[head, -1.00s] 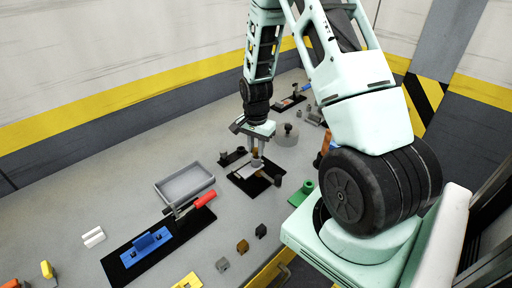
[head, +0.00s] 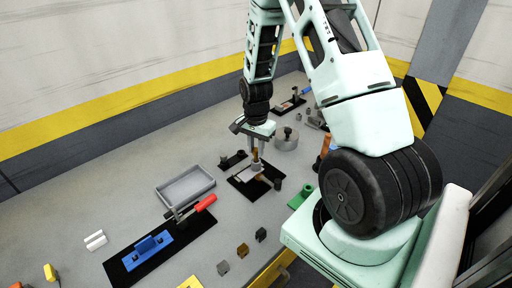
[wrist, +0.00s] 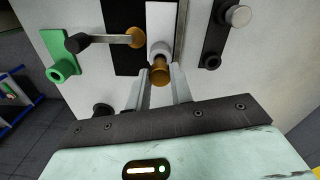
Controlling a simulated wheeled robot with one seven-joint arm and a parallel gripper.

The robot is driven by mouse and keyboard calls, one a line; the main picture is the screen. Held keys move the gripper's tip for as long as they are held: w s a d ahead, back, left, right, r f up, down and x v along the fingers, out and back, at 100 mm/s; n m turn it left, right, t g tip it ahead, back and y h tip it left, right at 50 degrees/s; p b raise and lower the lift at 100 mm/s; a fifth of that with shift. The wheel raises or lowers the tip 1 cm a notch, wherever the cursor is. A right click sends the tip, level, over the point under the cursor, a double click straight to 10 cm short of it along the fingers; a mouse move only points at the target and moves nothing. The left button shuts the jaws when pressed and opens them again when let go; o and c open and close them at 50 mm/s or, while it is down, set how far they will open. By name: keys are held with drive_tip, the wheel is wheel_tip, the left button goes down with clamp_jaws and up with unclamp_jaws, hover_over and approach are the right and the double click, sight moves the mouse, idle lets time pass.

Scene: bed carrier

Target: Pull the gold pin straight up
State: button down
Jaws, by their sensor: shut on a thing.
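The gold pin (wrist: 160,74) is a short gold-brown cylinder between the two fingers of my gripper (wrist: 160,82) in the wrist view. Its far end meets a pale grey round collar (wrist: 160,51) on a white plate (wrist: 158,18). In the head view my gripper (head: 257,164) points down over the black fixture base (head: 240,184), and the gold pin (head: 255,155) shows between the fingers. My gripper is shut on the pin. How far the pin sits in the collar is hidden.
Beside the pin, a lever with a black knob (wrist: 76,42) ends at a gold-brown pivot (wrist: 136,37). A green bracket (wrist: 66,62) is to its left. In the head view, a grey tray (head: 186,186) and a red-handled clamp (head: 204,203) stand to the left.

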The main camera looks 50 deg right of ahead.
drive_tip(key=shift+r, duration=0.25)
drive_tip(key=shift+r+p, duration=0.75)
drive_tip(key=shift+p, duration=0.05)
